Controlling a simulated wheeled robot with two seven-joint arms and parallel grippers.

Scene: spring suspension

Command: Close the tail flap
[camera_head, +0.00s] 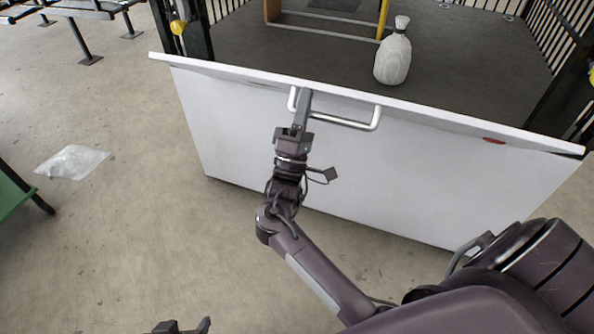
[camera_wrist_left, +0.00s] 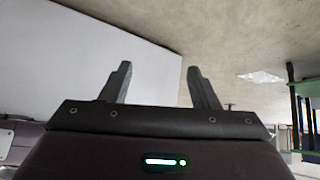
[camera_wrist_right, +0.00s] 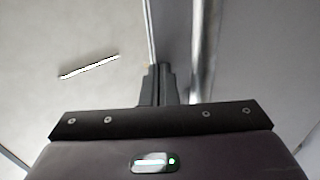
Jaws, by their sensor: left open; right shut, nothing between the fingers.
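The tail flap (camera_head: 420,165) is a wide white panel standing roughly upright across the end of a dark-floored cargo bed. Its silver handle (camera_head: 345,122) is on the near face by the top edge. My right gripper (camera_head: 303,97) is shut and empty, its fingers at the left end of the handle. In the right wrist view its closed fingers (camera_wrist_right: 157,72) point along a narrow edge; whether they touch the flap is unclear. My left gripper (camera_head: 187,325) is low at the bottom edge, away from the flap. It is open and empty in the left wrist view (camera_wrist_left: 160,75).
Metal benches (camera_head: 85,12) are at the upper left. A clear plastic sheet (camera_head: 72,162) lies on the floor, with a green object (camera_head: 15,212) at the left edge. The floor before the flap is open.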

